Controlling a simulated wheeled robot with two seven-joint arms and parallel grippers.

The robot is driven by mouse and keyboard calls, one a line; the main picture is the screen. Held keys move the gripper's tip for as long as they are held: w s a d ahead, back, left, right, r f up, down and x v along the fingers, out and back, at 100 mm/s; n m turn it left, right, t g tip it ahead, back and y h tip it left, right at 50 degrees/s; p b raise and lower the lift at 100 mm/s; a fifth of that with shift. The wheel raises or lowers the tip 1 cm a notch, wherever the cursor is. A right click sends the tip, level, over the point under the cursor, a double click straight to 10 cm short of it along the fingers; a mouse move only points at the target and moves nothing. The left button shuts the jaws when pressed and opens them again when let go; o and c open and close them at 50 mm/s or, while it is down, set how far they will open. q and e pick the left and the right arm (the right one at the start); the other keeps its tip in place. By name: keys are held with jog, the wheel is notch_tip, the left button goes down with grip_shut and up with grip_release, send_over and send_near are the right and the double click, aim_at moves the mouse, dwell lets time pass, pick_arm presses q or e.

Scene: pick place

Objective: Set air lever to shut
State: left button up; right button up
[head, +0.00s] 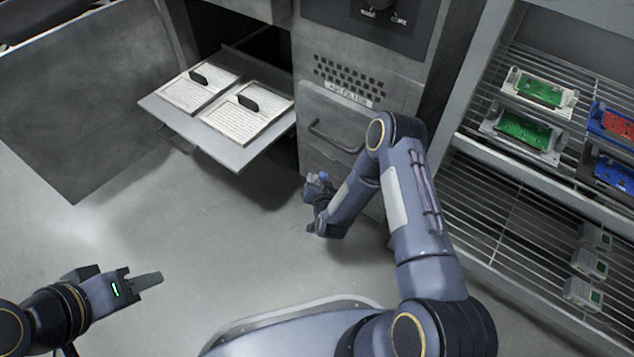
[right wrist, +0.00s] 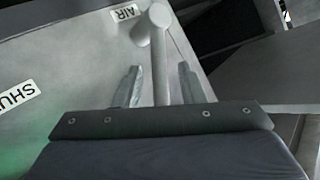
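The air lever (right wrist: 159,50) is a light grey bar with a rounded end, in the right wrist view. The label AIR (right wrist: 125,13) is beside its rounded end, and a label beginning SHU (right wrist: 14,97), partly cut off, is at the left. My right gripper (right wrist: 159,67) is open, with one finger on each side of the lever and a gap visible on both sides. In the head view my right gripper is low at the cabinet front, and I cannot make out the lever there. My left gripper (head: 148,280) is at the lower left, away from the cabinet, apparently empty; its finger gap is unclear.
An open drawer (head: 165,122) with two paper-covered panels juts out left of my right arm. A cabinet handle (head: 335,135) is above my right gripper. A wire rack (head: 490,215) with circuit boards stands at the right. The floor (head: 200,240) is clear.

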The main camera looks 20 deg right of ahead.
jog(key=shift+w+f, duration=0.1)
jog(key=shift+w, duration=0.35)
grip_shut()
jog(key=shift+d, duration=0.15)
